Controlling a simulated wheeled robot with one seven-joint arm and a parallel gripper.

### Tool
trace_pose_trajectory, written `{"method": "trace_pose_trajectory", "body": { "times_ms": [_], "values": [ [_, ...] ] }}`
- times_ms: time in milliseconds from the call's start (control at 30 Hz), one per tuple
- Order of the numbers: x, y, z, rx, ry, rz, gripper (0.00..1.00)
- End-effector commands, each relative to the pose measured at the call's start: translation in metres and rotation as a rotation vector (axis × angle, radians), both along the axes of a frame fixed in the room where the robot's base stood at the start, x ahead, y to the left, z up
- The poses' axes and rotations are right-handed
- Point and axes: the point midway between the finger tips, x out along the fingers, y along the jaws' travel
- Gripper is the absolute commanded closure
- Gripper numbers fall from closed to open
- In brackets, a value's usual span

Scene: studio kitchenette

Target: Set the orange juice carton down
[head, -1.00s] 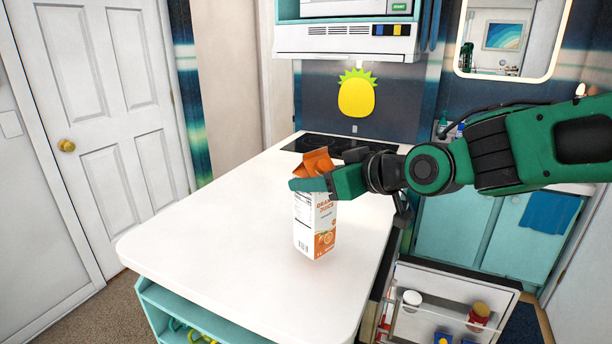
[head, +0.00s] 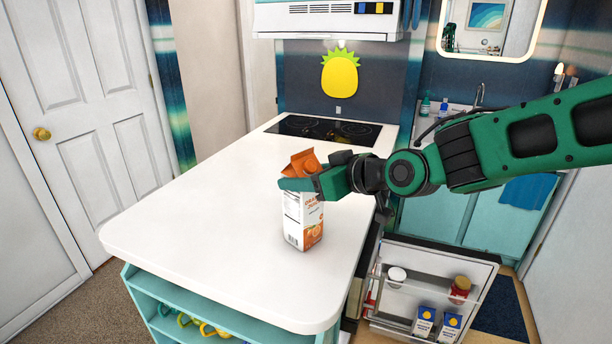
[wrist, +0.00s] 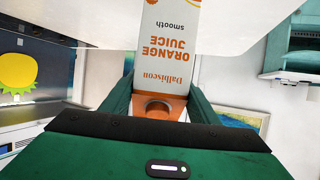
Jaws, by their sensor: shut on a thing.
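The orange juice carton (head: 303,222) is white with an orange top and orange print. In the head view it is upright at the right part of the white counter (head: 190,205). Its base appears at or just above the counter surface; I cannot tell whether it touches. My green gripper (head: 300,186) is shut around the carton's upper part, reaching in from the right. In the wrist view the carton (wrist: 165,50) stands between the two green fingers (wrist: 160,95), its label upside down and its orange cap end nearest the palm.
A black cooktop (head: 325,130) lies at the counter's far end. The fridge door (head: 430,285) stands open at the lower right, with jars and cartons on its shelves. Bare counter lies left of and in front of the carton. Teal shelves (head: 190,315) sit under the near edge.

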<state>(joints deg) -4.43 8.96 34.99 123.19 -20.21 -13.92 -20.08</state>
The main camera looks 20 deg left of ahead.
Motion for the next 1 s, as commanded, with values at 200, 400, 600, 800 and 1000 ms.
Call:
{"method": "trace_pose_trajectory", "body": {
  "times_ms": [200,400,600,800,1000],
  "values": [
    [0.0,0.0,-0.001,0.0,0.0,0.001,0.27],
    [-0.001,0.001,-0.001,0.0,0.0,0.001,0.27],
    [-0.004,-0.008,0.005,-0.001,-0.002,0.0,0.27],
    [-0.016,-0.033,0.017,-0.002,-0.003,-0.003,0.27],
    [-0.031,-0.061,0.029,-0.002,-0.003,-0.002,0.27]
  ]
}}
